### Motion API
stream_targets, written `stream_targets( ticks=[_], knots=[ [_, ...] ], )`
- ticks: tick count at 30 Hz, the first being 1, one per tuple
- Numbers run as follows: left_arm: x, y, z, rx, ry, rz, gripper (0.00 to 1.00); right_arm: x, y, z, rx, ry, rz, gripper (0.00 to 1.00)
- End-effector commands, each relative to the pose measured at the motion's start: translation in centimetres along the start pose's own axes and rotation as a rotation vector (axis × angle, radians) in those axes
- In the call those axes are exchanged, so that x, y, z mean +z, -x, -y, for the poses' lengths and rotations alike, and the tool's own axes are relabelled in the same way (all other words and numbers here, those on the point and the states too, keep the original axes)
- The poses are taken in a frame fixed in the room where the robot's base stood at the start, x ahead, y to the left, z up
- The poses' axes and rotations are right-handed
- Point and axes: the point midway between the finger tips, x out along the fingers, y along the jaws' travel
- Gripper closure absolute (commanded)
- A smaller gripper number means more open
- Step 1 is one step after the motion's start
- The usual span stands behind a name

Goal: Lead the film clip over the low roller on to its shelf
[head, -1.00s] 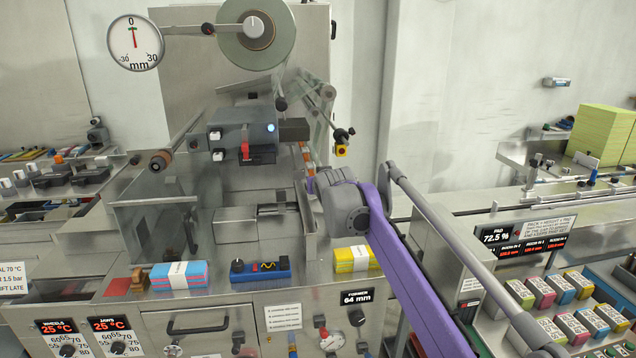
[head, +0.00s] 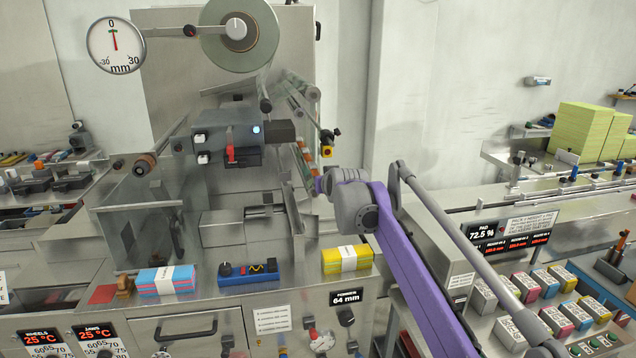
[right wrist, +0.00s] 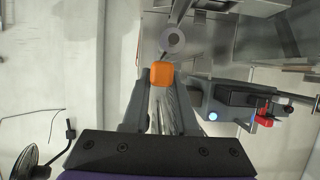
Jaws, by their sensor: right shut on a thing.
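The orange film clip (right wrist: 160,75) is between the fingertips of my right gripper (right wrist: 160,82) in the right wrist view, and the gripper is shut on it. Clear film (right wrist: 168,112) shows between the fingers. A round grey roller end (right wrist: 172,41) lies just beyond the clip in that view. In the head view my right gripper (head: 322,183) is beside the machine's right side, below the slanted rollers (head: 300,85); its fingertips are mostly hidden. I cannot tell which roller is the low one, and I cannot make out its shelf. My left gripper is not in view.
The film roll (head: 240,40) hangs at the top of the machine. A control box (head: 225,138) and a yellow stop button (head: 328,150) stand close to my right gripper. Blue (head: 155,281) and yellow (head: 335,262) packs lie on the front ledge. A conveyor line runs at right.

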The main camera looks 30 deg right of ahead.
Motion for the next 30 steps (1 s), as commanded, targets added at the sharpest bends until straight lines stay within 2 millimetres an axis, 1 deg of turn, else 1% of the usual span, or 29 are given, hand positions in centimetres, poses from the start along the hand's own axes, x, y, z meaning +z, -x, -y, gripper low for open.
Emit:
stream_targets(
  ticks=[15,30],
  knots=[
    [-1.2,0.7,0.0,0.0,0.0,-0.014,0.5,-0.1,0.0,-2.5,0.001,0.0,-0.001,1.0],
    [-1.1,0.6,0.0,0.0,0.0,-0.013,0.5,0.3,-0.1,-2.8,0.0,0.001,0.001,1.0]
  ],
)
